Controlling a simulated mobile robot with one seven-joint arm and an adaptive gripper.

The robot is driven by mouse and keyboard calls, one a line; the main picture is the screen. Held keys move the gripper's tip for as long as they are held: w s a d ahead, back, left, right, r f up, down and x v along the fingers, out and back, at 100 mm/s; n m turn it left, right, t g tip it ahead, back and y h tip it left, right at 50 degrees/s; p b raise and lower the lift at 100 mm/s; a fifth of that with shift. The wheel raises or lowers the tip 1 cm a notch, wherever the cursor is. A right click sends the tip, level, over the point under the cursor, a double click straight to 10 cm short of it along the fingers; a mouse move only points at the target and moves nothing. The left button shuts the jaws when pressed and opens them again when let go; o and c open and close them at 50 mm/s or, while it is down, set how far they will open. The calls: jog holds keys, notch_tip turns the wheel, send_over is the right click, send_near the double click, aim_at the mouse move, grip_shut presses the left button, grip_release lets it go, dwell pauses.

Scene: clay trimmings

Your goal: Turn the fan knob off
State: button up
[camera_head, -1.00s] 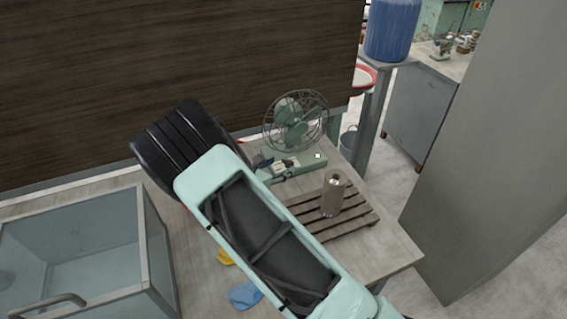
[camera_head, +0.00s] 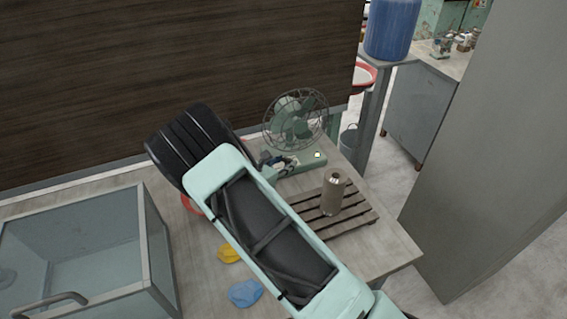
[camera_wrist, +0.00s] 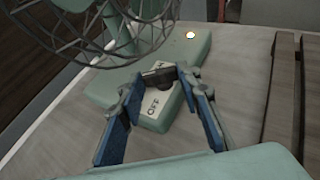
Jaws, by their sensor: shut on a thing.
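The green desk fan (camera_head: 296,120) stands at the back of the table, with its round wire cage upright. Its flat green base (camera_wrist: 193,55) carries a pale switch plate (camera_wrist: 160,106) marked OFF, with a dark knob (camera_wrist: 158,76) on it. A small round lamp (camera_head: 317,155) on the base glows yellowish white; it also shows in the wrist view (camera_wrist: 190,35). My gripper (camera_wrist: 161,73) is over the plate, its blue-padded fingers shut on the dark knob. In the head view my arm hides part of the base and most of the gripper.
A slatted wooden rack (camera_head: 352,215) with a metal canister (camera_head: 333,194) stands right of my arm. Yellow (camera_head: 229,253) and blue (camera_head: 245,293) pieces lie near the front. A glass-sided case (camera_head: 80,250) is at left. A dark panelled wall (camera_head: 180,60) stands behind.

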jog(key=shift+d+f+b, duration=0.1)
jog(key=shift+b, duration=0.45)
jog(key=b, duration=0.1)
jog(key=n+y+b, duration=0.1)
jog(key=n+t+y+b, duration=0.1)
jog(key=shift+s+d+f+b, duration=0.2)
jog(key=shift+d+b, duration=0.05)
jog(key=shift+b, duration=0.05)
jog(key=n+y+b, duration=0.1)
jog(key=b, duration=0.1)
jog(key=n+y+b, duration=0.1)
jog(key=shift+d+t+y+b, duration=0.25)
jog(key=shift+t+y+b, duration=0.15)
jog(key=shift+d+r+n+y+b, duration=0.1)
jog(key=shift+r+n+y+b, duration=0.1)
jog(key=shift+n+y+b, duration=0.6)
jog(key=shift+r+n+y+b, duration=0.15)
jog(key=shift+n+y+b, duration=0.25)
jog(key=shift+b, duration=0.05)
jog(key=o, duration=1.2)
jog(key=shift+c, duration=0.2)
jog(key=shift+s, duration=0.15)
jog(key=v, duration=1.1)
jog(key=shift+s+r, duration=0.15)
jog(key=shift+s, duration=0.25)
